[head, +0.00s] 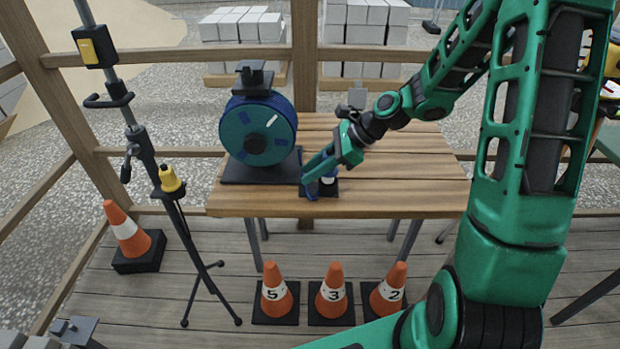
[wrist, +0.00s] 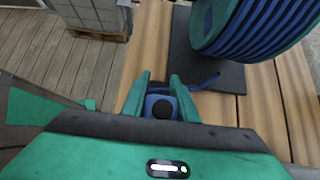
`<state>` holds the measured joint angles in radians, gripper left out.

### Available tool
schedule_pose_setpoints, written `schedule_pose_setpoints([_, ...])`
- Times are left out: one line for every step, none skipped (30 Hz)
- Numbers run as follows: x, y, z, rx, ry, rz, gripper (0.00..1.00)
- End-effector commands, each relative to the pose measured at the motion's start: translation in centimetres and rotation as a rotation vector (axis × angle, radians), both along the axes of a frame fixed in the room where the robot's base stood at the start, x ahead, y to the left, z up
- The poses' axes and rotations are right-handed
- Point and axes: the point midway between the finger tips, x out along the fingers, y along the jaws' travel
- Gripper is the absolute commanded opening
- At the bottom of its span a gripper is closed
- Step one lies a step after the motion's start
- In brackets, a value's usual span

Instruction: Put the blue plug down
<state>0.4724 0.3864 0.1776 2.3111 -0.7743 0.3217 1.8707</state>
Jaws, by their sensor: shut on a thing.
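The blue plug (wrist: 150,101) sits between the two green fingers of my gripper (wrist: 160,92) in the wrist view, with a round dark spot on its end. My gripper is shut on it. In the head view, my gripper (head: 316,182) is low over a small dark pad (head: 331,192) at the table's front edge, and a bit of blue shows at its fingertips. I cannot tell whether the plug touches the pad. A blue cable (wrist: 205,82) runs from the plug toward the blue cable reel (head: 258,133).
The reel stands on a dark base (head: 240,173) on the wooden table (head: 420,165), whose right half is mostly clear. A tripod (head: 160,165) with yellow devices stands left of the table. Numbered cones (head: 334,283) stand on the floor in front. A wooden railing runs behind.

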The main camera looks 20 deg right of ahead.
Motion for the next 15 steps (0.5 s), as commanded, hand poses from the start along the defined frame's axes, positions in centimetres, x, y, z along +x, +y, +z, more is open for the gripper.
schedule_pose_setpoints([-0.1, 0.0, -0.8, 0.001, 0.004, -0.001, 0.00])
schedule_pose_setpoints([-0.1, 0.0, -1.2, 0.001, 0.004, -0.001, 0.00])
schedule_pose_setpoints([-0.1, 0.1, -1.8, 0.002, 0.004, 0.000, 0.00])
schedule_pose_setpoints([-0.1, 0.1, -2.1, 0.002, 0.003, -0.001, 0.00])
schedule_pose_setpoints([0.0, 0.1, -2.5, 0.002, 0.002, -0.001, 0.00])
schedule_pose_setpoints([0.0, 0.0, -2.7, 0.002, 0.002, -0.001, 0.00])
schedule_pose_setpoints([0.0, 0.0, -2.8, 0.001, 0.000, -0.001, 0.00])
schedule_pose_setpoints([0.0, 0.0, -2.9, 0.001, 0.000, 0.000, 0.00])
schedule_pose_setpoints([0.0, 0.0, -2.8, 0.001, -0.002, 0.000, 0.00])
schedule_pose_setpoints([0.0, 0.0, -2.8, 0.000, -0.001, 0.000, 0.00])
schedule_pose_setpoints([0.0, 0.0, -2.8, 0.000, -0.001, -0.001, 0.00])
schedule_pose_setpoints([0.0, 0.0, -2.8, 0.000, -0.001, -0.001, 0.00])
schedule_pose_setpoints([0.0, 0.0, -2.8, 0.000, -0.001, -0.001, 0.00])
schedule_pose_setpoints([0.0, 0.0, -2.8, 0.001, -0.001, -0.001, 0.00])
schedule_pose_setpoints([0.0, 0.0, -2.9, 0.001, -0.001, -0.001, 0.00])
